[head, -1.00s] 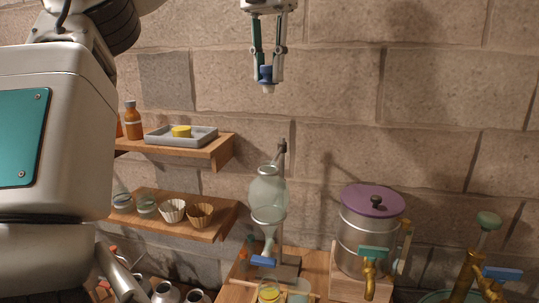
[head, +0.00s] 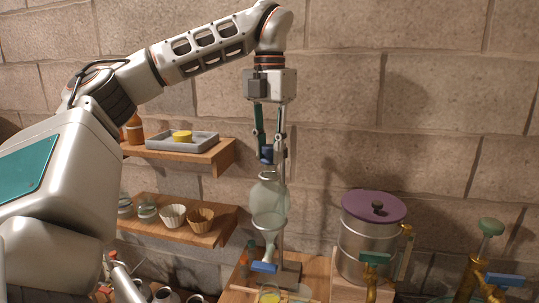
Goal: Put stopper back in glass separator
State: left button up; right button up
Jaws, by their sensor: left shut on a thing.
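My left gripper (head: 268,152) comes down from above in the head view and is shut on the blue stopper (head: 267,153). The stopper is upright, its pale lower end pointing down. The glass separator (head: 269,200) is a clear rounded vessel with a blue tap (head: 264,267) at its lower end, held on a metal stand. The stopper is right above the separator's top, close to its neck. Whether the stopper's lower end touches or enters the neck cannot be told. My right gripper is not in view.
A metal pot with a purple lid (head: 374,206) stands to the right of the separator. Brass taps with blue and green handles are further right. The wall behind is bare.

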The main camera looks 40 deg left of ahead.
aim_at(269, 146)
pick_arm(q)
jog(key=shift+f, duration=0.85)
jog(key=shift+r, duration=0.1)
jog(key=o, duration=1)
notch_tip(269, 146, up, 12)
